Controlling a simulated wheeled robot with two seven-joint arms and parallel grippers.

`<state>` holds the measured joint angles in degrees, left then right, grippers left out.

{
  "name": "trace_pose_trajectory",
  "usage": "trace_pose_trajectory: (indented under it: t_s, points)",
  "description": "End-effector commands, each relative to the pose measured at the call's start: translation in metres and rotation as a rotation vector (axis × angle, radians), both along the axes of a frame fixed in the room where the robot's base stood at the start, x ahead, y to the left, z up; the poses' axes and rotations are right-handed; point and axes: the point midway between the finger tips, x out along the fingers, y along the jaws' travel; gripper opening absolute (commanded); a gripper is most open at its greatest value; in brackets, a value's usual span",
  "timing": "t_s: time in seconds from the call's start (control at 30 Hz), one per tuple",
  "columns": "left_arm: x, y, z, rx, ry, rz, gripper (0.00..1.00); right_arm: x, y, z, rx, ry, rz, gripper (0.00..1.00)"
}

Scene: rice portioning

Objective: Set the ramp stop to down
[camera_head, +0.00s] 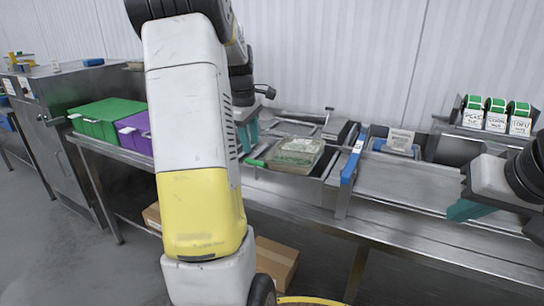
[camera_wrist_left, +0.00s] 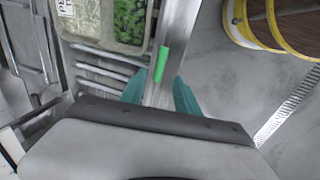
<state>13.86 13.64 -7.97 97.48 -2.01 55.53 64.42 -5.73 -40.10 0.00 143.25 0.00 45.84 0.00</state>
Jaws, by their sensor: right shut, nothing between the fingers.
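A short green handle (camera_head: 253,162), which looks like the ramp stop's lever, sticks out at the left front of the metal ramp by the counter's front edge. It also shows in the left wrist view (camera_wrist_left: 161,64). My left gripper (camera_wrist_left: 160,90) is open, with its teal fingers apart on either side of the line of the handle and nothing clearly held. In the head view the left gripper (camera_head: 247,138) is partly hidden by my arm, just above the handle. My right gripper (camera_head: 468,209) is shut and empty over the counter at right.
A clear-lidded food tray (camera_head: 298,154) sits on the ramp beside the handle. A blue-topped divider (camera_head: 351,163) stands to its right. Green (camera_head: 104,118) and purple (camera_head: 136,130) bins are at left. Labelled packs (camera_head: 496,115) stand at back right.

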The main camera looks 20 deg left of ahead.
Motion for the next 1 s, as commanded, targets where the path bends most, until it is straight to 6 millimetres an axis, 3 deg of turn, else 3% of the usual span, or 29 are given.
trace_pose_trajectory:
  t_s: [0.2,0.4,0.77,0.93,1.0]
  points:
    - [0.006,-0.001,-0.036,-0.001,0.004,-0.002,0.38,0.0,0.0,0.0,0.0,0.0,0.0,0.0]
    - [0.011,-0.002,-0.059,-0.001,0.002,-0.003,0.38,0.0,0.0,0.0,0.0,0.0,0.0,0.0]
    - [0.012,-0.002,-0.065,0.0,0.0,-0.004,0.38,0.0,0.0,0.0,0.0,0.0,0.0,0.0]
    - [0.012,-0.002,-0.064,0.0,0.0,-0.004,0.04,0.0,0.0,0.0,0.0,0.0,0.0,0.0]
    - [0.012,-0.002,-0.064,0.0,0.0,-0.004,0.0,0.0,0.0,0.0,0.0,0.0,0.0,0.0]
